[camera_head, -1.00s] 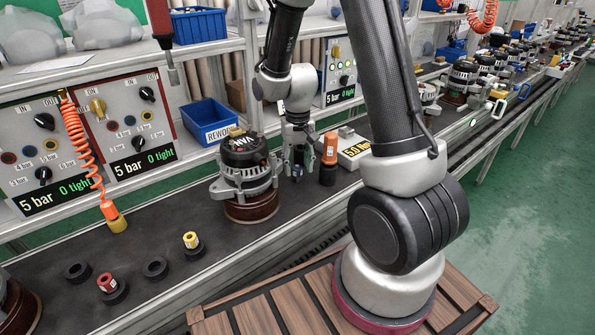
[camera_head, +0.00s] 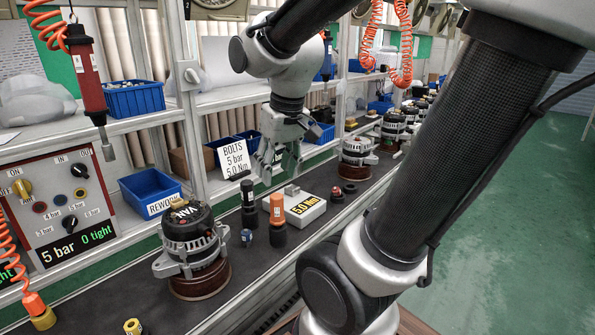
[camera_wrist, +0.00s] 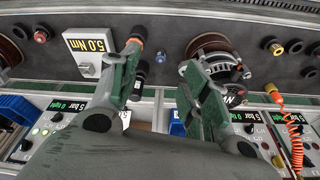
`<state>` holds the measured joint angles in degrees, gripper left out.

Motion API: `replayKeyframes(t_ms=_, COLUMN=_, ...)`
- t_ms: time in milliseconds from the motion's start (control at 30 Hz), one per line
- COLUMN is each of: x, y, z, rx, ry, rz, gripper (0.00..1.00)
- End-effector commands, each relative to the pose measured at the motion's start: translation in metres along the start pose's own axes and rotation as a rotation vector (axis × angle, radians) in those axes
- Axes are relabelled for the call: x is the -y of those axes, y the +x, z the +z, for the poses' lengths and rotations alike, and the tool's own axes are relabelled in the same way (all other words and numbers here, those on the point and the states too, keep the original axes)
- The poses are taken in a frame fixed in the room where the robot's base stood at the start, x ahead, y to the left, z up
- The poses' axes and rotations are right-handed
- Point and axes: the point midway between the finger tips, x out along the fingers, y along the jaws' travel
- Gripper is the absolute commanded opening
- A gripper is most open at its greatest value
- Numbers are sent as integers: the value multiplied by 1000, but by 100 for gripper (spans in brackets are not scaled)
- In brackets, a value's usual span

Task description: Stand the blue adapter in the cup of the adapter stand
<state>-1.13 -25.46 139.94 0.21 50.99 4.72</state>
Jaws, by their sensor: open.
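The small blue adapter (camera_head: 247,238) stands on the dark bench, left of the orange-topped tool, in the head view. It is small and dark in the wrist view (camera_wrist: 160,57). My gripper (camera_head: 277,167) is open and empty, raised above the bench behind the white box. It is clear of the adapter. Its two green-grey fingers are spread apart in the wrist view (camera_wrist: 160,65). Small black cups (camera_wrist: 309,73) lie at the right of the wrist view, near the red and yellow adapters. I cannot tell which cup belongs to the blue adapter.
An alternator (camera_head: 194,245) stands left of the blue adapter. An orange-topped tool (camera_head: 277,213), a black tool (camera_head: 248,202) and a white 5.0 Nm box (camera_head: 300,209) stand close by. A yellow adapter (camera_head: 133,326) is at the lower left. A shelf post rises behind the bench.

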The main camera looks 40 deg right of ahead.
Motion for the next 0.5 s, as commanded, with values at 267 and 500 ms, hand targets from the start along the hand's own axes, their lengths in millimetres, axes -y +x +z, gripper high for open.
replayKeyframes(t_ms=267, x=-9, y=-35, z=60, rx=-112, ry=-56, rz=2, gripper=50)
replayKeyframes(t_ms=500, x=-9, y=-12, z=63, rx=3, ry=-65, rz=6, gripper=51)
